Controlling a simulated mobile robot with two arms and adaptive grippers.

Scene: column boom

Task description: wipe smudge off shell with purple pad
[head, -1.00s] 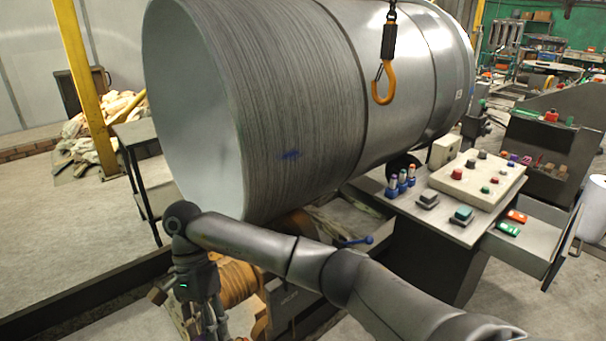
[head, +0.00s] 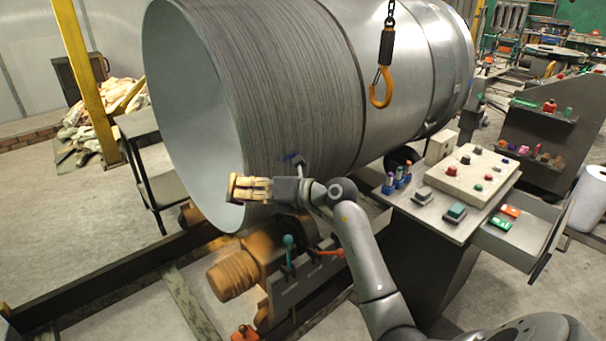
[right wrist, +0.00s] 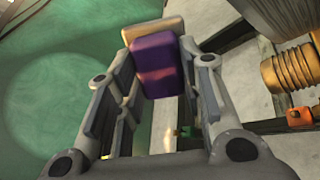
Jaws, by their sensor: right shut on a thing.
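The large grey metal shell (head: 300,90) lies on its side across the middle of the head view. A small blue smudge (head: 291,157) shows low on its ribbed side, just above my right arm and partly covered by it. My right gripper (head: 250,188) is in front of the shell's lower near edge, left of and below the smudge, pointing left. In the right wrist view the purple pad (right wrist: 157,66) with a tan back sits between the fingertips, and the gripper is shut on it. In the head view the pad's purple face is hidden. My left gripper is not in view.
An orange hook (head: 382,88) hangs on a chain before the shell. Orange rollers (head: 232,279) stand below it. A control desk (head: 432,214) with buttons, colored markers and an open drawer is at right. A dark side table (head: 150,125) stands at left.

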